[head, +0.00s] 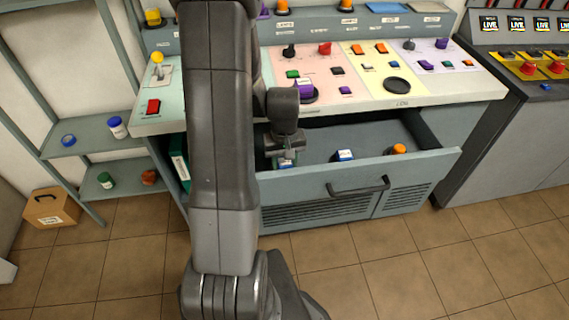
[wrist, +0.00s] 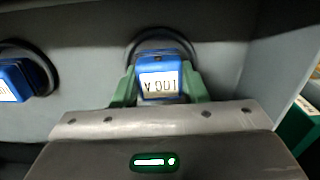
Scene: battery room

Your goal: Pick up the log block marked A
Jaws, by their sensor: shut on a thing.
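A blue block with a white label (wrist: 158,84) is between the green fingers of my gripper (wrist: 159,90) in the wrist view. Its label appears upside down and seems to read LOG A. The block sits in front of a dark round ring on the grey drawer floor. I cannot tell whether it still touches the floor. In the head view my gripper (head: 287,158) reaches down into the open drawer, and the block is mostly hidden there.
A second blue block (head: 343,155) lies in the drawer to the right, also in the wrist view (wrist: 14,80). An orange-topped item (head: 398,149) is farther right. The drawer front (head: 340,186) and a green item (head: 180,168) at left border my gripper.

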